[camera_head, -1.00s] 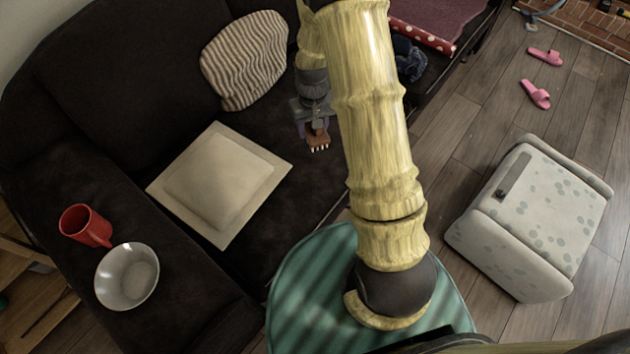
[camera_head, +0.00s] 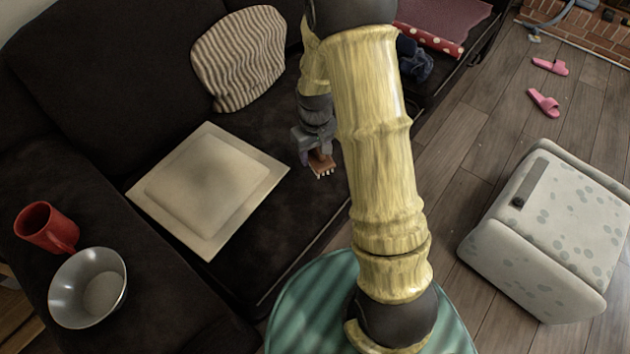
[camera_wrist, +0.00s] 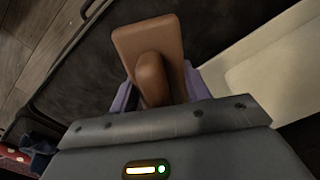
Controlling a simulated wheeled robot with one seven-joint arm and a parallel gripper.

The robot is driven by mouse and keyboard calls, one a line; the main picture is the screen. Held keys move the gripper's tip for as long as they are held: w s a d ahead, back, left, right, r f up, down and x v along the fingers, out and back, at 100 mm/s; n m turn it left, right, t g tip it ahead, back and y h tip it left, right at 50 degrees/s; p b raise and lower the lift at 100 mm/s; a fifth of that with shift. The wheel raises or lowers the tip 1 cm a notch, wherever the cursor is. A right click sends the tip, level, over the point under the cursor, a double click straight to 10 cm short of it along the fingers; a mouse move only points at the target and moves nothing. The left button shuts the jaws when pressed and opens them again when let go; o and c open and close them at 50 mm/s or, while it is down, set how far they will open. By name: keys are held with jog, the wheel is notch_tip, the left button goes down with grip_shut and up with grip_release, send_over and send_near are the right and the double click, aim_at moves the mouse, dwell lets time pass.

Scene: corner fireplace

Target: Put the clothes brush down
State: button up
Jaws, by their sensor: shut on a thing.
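The clothes brush (camera_head: 322,163) is brown with pale bristles and is held in my gripper (camera_head: 312,152), above or at the dark sofa seat. In the wrist view, the brown wooden back and handle of the brush (camera_wrist: 150,62) sit between my purple-sided fingers (camera_wrist: 160,88), which are shut on it. The bristles point down toward the seat in the head view. I cannot tell whether they touch the fabric. The dark sofa seat (camera_head: 285,225) shows around the brush.
A cream cushion (camera_head: 215,190) lies left of my gripper, and a striped cushion (camera_head: 240,58) leans behind. A red mug (camera_head: 45,228) and a bowl (camera_head: 90,288) stand on the sofa arm. A pale pouf (camera_head: 555,230) and pink slippers (camera_head: 545,102) are on the floor.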

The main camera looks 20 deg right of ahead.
jog(key=b, duration=0.3)
send_over(315, 181)
jog(key=shift+w+f, duration=0.1)
jog(key=shift+f, duration=3.05)
jog(key=shift+f+b, duration=0.6)
jog(key=shift+f, duration=1.3)
jog(key=shift+f, duration=0.15)
jog(key=o, duration=1.2)
notch_tip(315, 181, up, 12)
jog(key=p, duration=0.5)
jog(key=shift+r, duration=0.2)
